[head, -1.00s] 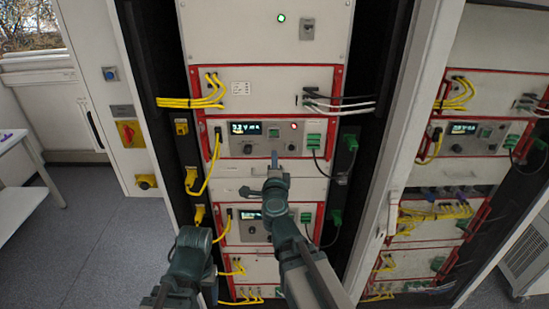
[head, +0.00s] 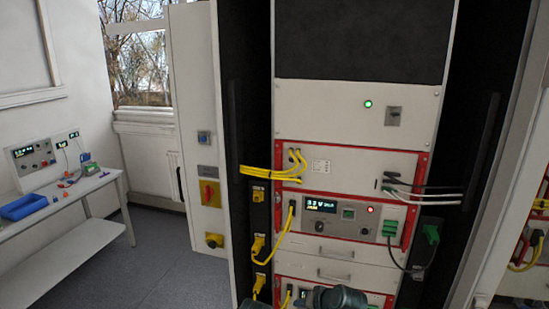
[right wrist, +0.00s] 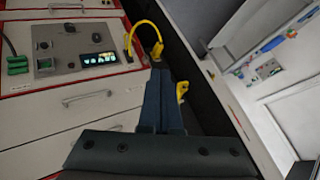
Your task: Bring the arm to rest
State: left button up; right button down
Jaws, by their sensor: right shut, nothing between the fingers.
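My right arm shows only as a dark green link (head: 335,298) at the bottom edge of the head view, in front of the lower part of the cycler rack. In the right wrist view my right gripper (right wrist: 161,76) has its blue-grey fingers together, with nothing between them. It is apart from the rack front, beside a drawer with a metal handle (right wrist: 87,98). The cycler unit with a lit display (head: 320,205) and a red light is in the head view; a lit display (right wrist: 100,59) also shows in the right wrist view. My left gripper is out of view.
A table (head: 85,185) with a blue tray (head: 23,207) stands at the left by the window. Grey floor (head: 165,268) lies clear between table and rack.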

jog(key=s+d+f+n+g+h+b, duration=0.1)
jog(key=s+d+f+n+g+h, duration=0.1)
jog(key=s+d+f+g+h, duration=0.6)
jog(key=s+a+f+n+y+b, duration=0.1)
jog(key=s+a+f+b, duration=0.3)
jog(key=f+b, duration=0.4)
jog(key=s+a+f+n+y+b, duration=0.1)
jog(key=s+a+f+n+b, duration=0.1)
jog(key=s+a+f+b, duration=0.3)
notch_tip(320, 180, down, 3)
jog(key=a+b, duration=0.1)
jog(key=b, duration=0.2)
jog(key=shift+r+n, duration=0.15)
jog(key=shift+n, duration=0.15)
dwell(0.8)
